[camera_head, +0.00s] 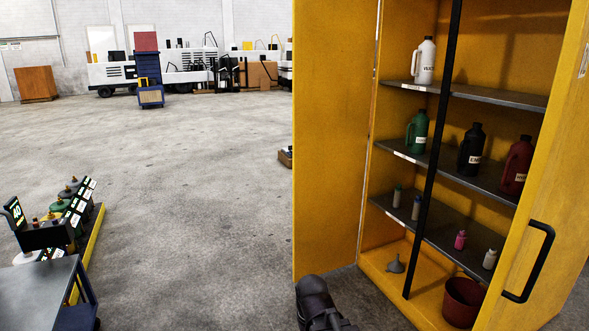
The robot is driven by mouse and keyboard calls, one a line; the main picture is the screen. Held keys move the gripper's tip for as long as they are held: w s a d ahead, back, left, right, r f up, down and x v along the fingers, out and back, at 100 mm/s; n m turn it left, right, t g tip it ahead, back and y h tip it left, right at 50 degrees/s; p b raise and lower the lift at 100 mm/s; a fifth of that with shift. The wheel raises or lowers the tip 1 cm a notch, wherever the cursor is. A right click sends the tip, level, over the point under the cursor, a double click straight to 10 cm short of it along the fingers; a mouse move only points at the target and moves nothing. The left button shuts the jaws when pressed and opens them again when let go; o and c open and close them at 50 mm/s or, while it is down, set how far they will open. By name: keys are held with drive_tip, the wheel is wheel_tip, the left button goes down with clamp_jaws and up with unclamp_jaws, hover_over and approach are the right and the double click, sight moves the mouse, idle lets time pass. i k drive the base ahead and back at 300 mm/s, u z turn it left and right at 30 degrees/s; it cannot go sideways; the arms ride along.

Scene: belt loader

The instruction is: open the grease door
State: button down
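A tall yellow cabinet (407,270) stands at the right with its inside in view. Its left yellow door (333,140) stands swung open. Its right yellow door (552,190), with a black bar handle (541,262), also stands open toward the right edge. I see no readable label naming either one as the grease door. A dark, rounded part of my arm shows at the bottom centre, in front of the cabinet's left door. No gripper fingers show.
Cabinet shelves (490,95) hold several bottles and small tubes; a funnel (396,264) and red bucket (463,302) sit at the bottom. A black upright (432,160) crosses the opening. A bench (35,292) and a bottle rack (92,250) stand lower left. The middle floor is clear.

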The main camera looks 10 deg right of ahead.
sight(334, 42)
drive_tip(key=z, duration=0.25)
drive_tip(key=i, duration=1)
drive_tip(key=z, duration=0.5)
